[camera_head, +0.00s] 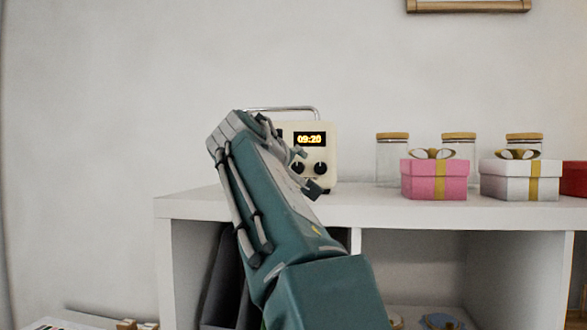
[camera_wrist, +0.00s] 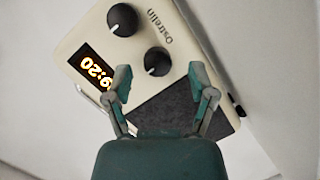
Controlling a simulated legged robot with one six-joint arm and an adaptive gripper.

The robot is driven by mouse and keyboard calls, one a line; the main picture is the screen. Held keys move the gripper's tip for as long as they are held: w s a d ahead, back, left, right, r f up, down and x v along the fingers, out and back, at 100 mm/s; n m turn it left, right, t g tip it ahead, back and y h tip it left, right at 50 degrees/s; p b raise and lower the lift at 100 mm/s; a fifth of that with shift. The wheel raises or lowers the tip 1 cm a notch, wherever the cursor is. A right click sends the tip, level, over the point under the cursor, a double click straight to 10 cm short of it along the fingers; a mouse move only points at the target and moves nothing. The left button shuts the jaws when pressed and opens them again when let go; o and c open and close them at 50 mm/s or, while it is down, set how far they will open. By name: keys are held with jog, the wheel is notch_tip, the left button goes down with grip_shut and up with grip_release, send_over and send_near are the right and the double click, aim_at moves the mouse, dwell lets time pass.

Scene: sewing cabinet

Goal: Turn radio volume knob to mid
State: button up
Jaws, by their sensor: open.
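The cream radio (camera_head: 328,155) stands on top of the white cabinet, with a lit display (camera_head: 309,139) reading 09:20 and a metal handle. Two black knobs show below the display, a left one (camera_head: 297,168) and a right one (camera_head: 320,168). My arm hides the radio's left part. In the wrist view the radio (camera_wrist: 185,30) appears tilted, with a larger-looking knob (camera_wrist: 122,20) and another knob (camera_wrist: 157,61). My gripper (camera_wrist: 163,82) is open and empty in front of the radio's face. The second knob shows just beyond the gap between its fingertips; I cannot tell whether they touch it.
Right of the radio, several glass jars (camera_head: 393,160) with lids stand behind a pink gift box (camera_head: 434,180) and a white gift box (camera_head: 519,180). A red box (camera_head: 574,178) is at the right edge. The cabinet top (camera_head: 370,208) is clear in front of the radio's right side.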

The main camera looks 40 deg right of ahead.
jog(key=shift+w+d, duration=0.15)
jog(key=shift+d, duration=0.25)
jog(key=shift+a, duration=0.1)
grip_shut()
jog(key=shift+f, duration=0.1)
